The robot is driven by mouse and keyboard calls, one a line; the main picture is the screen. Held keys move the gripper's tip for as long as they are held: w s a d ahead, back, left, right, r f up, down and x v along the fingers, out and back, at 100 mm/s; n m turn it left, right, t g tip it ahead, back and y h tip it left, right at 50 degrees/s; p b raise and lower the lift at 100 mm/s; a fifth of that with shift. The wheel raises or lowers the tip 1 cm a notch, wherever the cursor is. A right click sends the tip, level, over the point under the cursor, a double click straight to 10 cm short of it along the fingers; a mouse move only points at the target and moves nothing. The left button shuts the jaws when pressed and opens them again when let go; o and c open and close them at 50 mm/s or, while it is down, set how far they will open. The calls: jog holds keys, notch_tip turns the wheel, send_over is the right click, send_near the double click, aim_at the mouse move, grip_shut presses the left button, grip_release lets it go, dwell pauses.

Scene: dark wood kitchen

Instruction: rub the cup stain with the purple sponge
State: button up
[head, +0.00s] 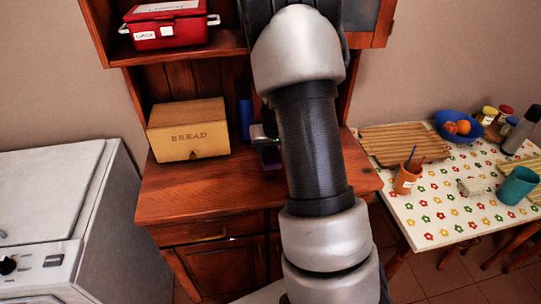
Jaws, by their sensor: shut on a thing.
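My arm crosses the middle of the head view and hides much of the wooden hutch counter (200,190). My gripper (264,140) shows only in part at the left edge of the arm, low over the counter. A small purple patch, the purple sponge (270,158), shows at its lower end, and the gripper is shut on it. Most of the sponge and the fingertips are hidden by the arm. Whether the sponge touches the counter cannot be told. No cup stain can be made out; the counter behind the arm is hidden.
A bread box (188,130) and a blue cylinder (245,112) stand at the back of the counter. A red lunch box (166,24) sits on the shelf above. A white appliance (60,200) stands left; a cluttered table (440,225) stands right. The counter's front left is clear.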

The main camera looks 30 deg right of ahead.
jog(key=shift+r+p, duration=0.7)
jog(key=shift+r, duration=0.65)
